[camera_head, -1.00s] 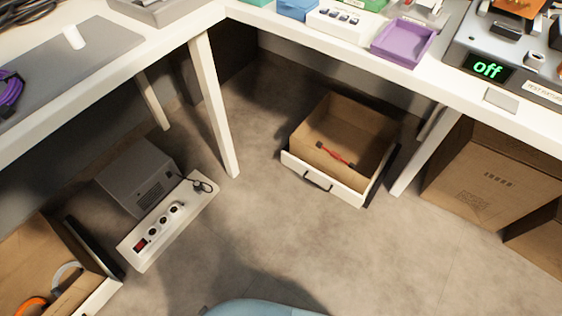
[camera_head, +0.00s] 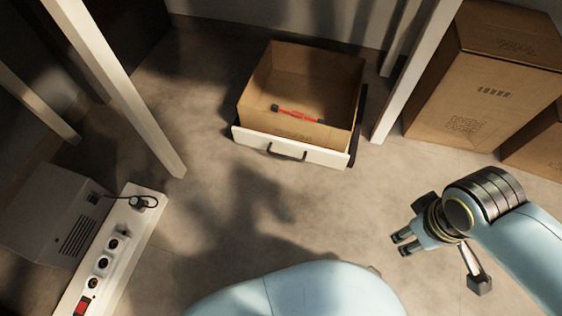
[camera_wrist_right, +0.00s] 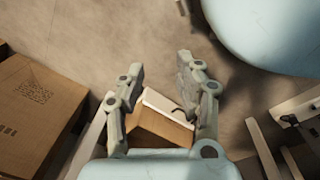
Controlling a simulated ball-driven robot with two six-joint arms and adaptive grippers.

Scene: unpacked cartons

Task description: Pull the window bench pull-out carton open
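The pull-out carton (camera_head: 255,88) is a brown open-topped box with a white front panel (camera_head: 326,156) and a dark bar handle (camera_head: 287,152). It stands on the floor with its inside in view, and a red tool with dark ends (camera_head: 296,113) lies in it. My right gripper (camera_head: 399,244) is in front of the carton and to its right, apart from the handle. In the right wrist view its fingers (camera_wrist_right: 160,85) are spread and empty. Between them, farther off, the carton's white front (camera_wrist_right: 165,104) shows. My left gripper is not in view.
Closed brown cartons (camera_head: 478,88) stand at the right, behind a white bench leg (camera_head: 416,70). Another white leg (camera_head: 120,95) is left of the carton. A white socket strip (camera_head: 120,235) and a grey box (camera_head: 55,222) are at lower left. The floor before the carton is clear.

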